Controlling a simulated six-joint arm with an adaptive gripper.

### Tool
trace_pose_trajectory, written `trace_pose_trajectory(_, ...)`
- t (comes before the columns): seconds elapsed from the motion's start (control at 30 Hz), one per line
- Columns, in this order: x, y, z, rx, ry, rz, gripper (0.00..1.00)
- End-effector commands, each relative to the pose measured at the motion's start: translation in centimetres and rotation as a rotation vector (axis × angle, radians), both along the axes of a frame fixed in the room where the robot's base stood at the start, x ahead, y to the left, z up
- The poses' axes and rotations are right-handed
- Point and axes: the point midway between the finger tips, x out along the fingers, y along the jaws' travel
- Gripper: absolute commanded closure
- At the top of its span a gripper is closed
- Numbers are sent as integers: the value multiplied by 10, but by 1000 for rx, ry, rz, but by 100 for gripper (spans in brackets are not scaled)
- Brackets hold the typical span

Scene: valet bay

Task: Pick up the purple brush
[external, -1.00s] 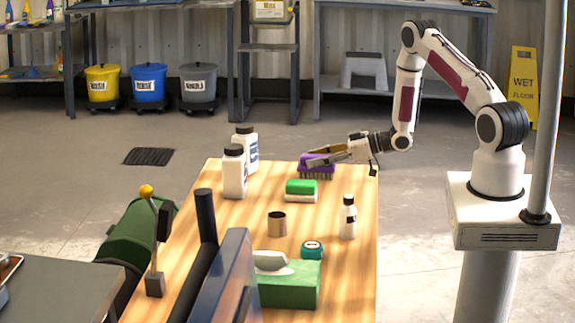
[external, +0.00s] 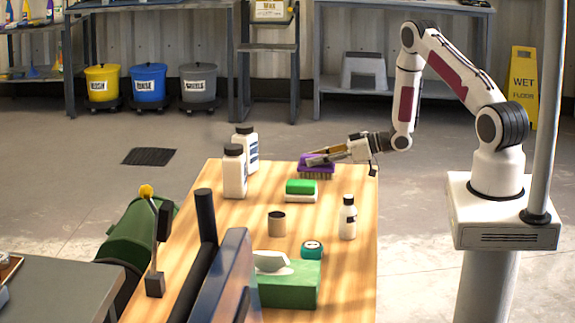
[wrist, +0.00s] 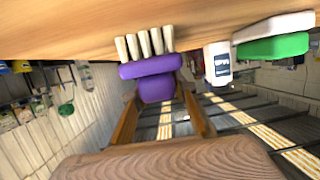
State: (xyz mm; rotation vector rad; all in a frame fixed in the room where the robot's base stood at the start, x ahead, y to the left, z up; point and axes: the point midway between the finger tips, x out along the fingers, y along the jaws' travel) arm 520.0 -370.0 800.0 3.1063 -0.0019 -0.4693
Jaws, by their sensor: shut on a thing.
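The purple brush (external: 317,172) is at the far right part of the wooden table, bristles down. In the external view I cannot tell whether the bristles touch the wood. My gripper (external: 312,158) reaches it from the right, low over the table, and its fingers are shut on the brush's raised purple grip. In the wrist view the brush (wrist: 150,68) sits between the two fingertips (wrist: 160,94), its pale bristles pointing up the picture toward the wood.
A green and white sponge (external: 300,188) lies just in front of the brush. Two white bottles (external: 235,170) stand to the left.

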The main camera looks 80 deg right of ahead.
Motion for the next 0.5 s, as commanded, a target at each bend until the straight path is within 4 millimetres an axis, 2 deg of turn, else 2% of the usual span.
trace_pose_trajectory(0.27, 0, 0, 8, -1, -1, 0, 96)
trace_pose_trajectory(0.5, 0, 0, 28, -2, -1, 1, 96)
